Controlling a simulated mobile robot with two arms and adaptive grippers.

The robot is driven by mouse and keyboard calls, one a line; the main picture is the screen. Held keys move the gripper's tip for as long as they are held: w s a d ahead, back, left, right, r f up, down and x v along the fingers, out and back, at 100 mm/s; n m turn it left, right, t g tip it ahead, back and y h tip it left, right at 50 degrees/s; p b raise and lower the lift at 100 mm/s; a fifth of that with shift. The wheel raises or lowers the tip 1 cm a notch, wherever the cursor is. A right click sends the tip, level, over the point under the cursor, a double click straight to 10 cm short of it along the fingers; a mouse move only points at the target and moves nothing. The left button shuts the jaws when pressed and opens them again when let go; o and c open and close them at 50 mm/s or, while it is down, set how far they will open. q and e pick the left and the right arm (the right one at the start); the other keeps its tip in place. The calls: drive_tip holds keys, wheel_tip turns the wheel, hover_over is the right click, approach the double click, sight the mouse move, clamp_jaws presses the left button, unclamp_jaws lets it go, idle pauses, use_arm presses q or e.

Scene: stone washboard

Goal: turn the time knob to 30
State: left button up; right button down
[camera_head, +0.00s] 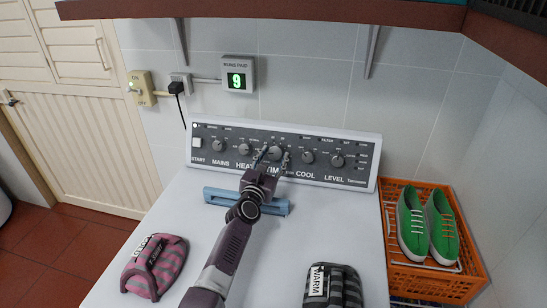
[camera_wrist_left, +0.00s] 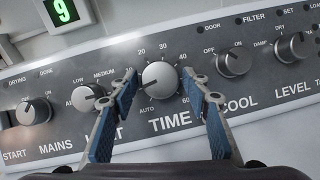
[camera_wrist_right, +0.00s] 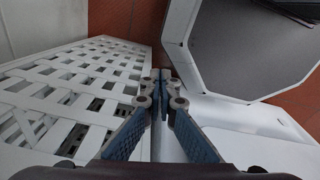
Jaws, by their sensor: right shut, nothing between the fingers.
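The time knob (camera_wrist_left: 160,80) is a round grey dial on the dark control panel, above the word TIME. Numbers including 10, 20, 30, 40 and 60 ring it, with AUTO at its lower left. I cannot tell for certain which mark it points to. My left gripper (camera_wrist_left: 162,82) is open, with one blue-padded finger on each side of the knob. I cannot tell whether they touch it. In the head view my left gripper (camera_head: 272,157) partly covers the TIME area. My right gripper (camera_wrist_right: 161,80) is shut and empty, away from the panel.
Neighbouring knobs are heat (camera_wrist_left: 88,96) and cool (camera_wrist_left: 233,62). A blue handle (camera_head: 222,197) lies below the panel. A lit display (camera_head: 237,80) reads 9. Green shoes (camera_head: 410,222) stand in an orange crate (camera_head: 400,277). A white lattice (camera_wrist_right: 60,85) is near my right gripper.

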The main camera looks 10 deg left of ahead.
use_arm(q)
drive_tip(key=c, duration=0.7)
drive_tip(key=shift+c, duration=0.2)
